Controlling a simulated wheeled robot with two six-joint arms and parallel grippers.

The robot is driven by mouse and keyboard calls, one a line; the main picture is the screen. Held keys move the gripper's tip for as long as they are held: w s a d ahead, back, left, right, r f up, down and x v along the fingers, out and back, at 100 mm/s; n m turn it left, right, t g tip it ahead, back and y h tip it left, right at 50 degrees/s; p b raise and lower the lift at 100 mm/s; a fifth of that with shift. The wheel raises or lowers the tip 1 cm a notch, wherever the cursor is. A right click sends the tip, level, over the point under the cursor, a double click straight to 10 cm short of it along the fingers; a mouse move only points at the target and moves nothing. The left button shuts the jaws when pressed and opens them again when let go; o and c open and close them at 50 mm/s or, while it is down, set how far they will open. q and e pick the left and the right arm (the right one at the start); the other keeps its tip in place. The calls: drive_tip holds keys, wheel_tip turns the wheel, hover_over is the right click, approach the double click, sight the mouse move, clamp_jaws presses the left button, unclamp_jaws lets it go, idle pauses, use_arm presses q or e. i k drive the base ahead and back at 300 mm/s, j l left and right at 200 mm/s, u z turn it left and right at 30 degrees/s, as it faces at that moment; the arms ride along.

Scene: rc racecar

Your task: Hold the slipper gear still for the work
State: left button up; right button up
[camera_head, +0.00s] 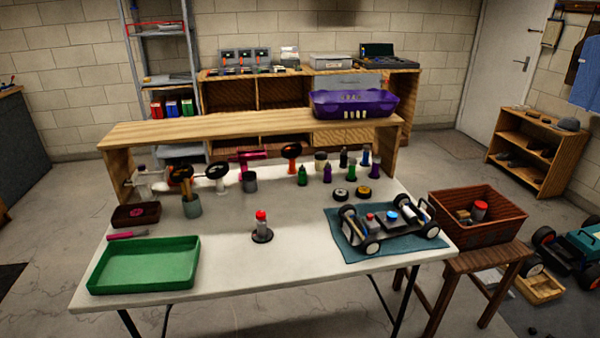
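A small racecar chassis (398,229) with black wheels sits on a blue mat (348,244) at the right of the white table (230,275). Red, blue and white parts show on top of it. I cannot make out which part is the slipper gear; it is too small or hidden at this distance. Neither of my grippers is in view, and nothing is touching the car.
A green tray (145,265) lies at the front left. Several bottles and tools line the back under a wooden shelf (220,128) bearing a purple bin (353,104). A brown crate (476,215) stands right of the table.

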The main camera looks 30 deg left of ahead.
sight(260, 215)
drive_tip(key=j+z, duration=0.1)
drive_tip(key=j, duration=0.3)
drive_tip(key=k+j+z, duration=0.1)
drive_tip(key=j, duration=0.3)
drive_tip(key=j+z, duration=0.15)
drive_tip(key=j, duration=0.25)
drive_tip(key=k+j+z, duration=0.1)
drive_tip(key=j, duration=0.3)
drive_tip(key=k+j+z, duration=0.1)
drive_tip(key=j, duration=0.25)
drive_tip(key=k+j+z, duration=0.1)
drive_tip(key=j, duration=0.3)
drive_tip(key=k+j+z, duration=0.15)
drive_tip(key=j, duration=0.2)
drive_tip(key=k+j+z, duration=0.1)
drive_tip(key=j, duration=0.25)
drive_tip(key=k, duration=0.1)
